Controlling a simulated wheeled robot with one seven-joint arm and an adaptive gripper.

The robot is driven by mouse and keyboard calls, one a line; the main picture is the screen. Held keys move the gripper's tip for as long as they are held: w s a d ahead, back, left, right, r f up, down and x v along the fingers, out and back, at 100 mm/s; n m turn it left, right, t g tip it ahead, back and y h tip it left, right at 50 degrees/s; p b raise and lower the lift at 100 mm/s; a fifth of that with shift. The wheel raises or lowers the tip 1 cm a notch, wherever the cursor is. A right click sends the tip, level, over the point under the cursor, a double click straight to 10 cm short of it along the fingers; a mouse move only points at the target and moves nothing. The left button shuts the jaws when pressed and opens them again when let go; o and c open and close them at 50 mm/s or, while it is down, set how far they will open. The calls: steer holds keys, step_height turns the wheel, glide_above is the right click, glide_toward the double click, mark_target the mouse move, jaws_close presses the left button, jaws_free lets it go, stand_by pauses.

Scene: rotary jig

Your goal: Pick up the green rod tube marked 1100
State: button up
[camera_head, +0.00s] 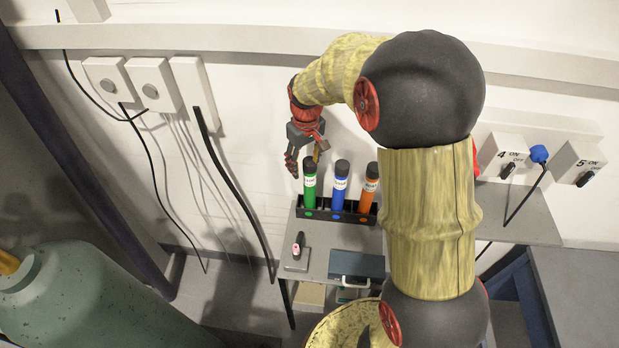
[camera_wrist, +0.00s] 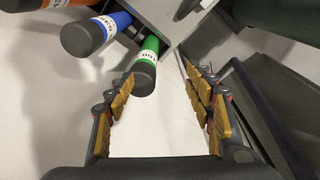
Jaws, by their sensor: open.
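The green rod tube (camera_head: 309,188) stands upright in the left slot of a black rack, with a dark cap and a white label too small to read. In the wrist view the green tube (camera_wrist: 149,62) shows cap first, ahead of the jaws and nearer the left finger. My gripper (camera_head: 305,160) is open and empty, above and slightly left of the green tube in the head view. In the wrist view its gold-padded fingers (camera_wrist: 163,105) are spread apart with pale wall between them.
A blue tube (camera_head: 340,186) and an orange tube (camera_head: 368,192) stand beside the green one in the rack (camera_head: 335,217). The rack sits on a grey table (camera_head: 325,261) with a switch (camera_head: 298,245) and a dark blue box (camera_head: 357,264). The wall is close behind.

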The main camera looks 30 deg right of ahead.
steer(key=g+p, duration=0.1)
steer(key=p, duration=0.3)
glide_above(310, 182)
steer(key=w, duration=0.3)
steer(key=f, duration=0.3)
steer(key=d+f, duration=0.1)
steer(key=f, duration=0.1)
steer(key=shift+s+f, duration=0.1)
steer(key=shift+s, duration=0.15)
steer(key=f, duration=0.2)
steer(key=f+p, duration=0.1)
steer(key=f, duration=0.2)
steer(key=s+f, duration=0.1)
steer(key=f, duration=0.2)
steer(key=shift+a+f+p, duration=0.1)
steer(key=shift+f+p, duration=0.05)
steer(key=shift+p, duration=0.25)
steer(key=shift+w, duration=0.1)
steer(key=c, duration=0.3)
steer(key=shift+w+r, duration=0.1)
steer(key=shift+r, duration=0.1)
jaws_close()
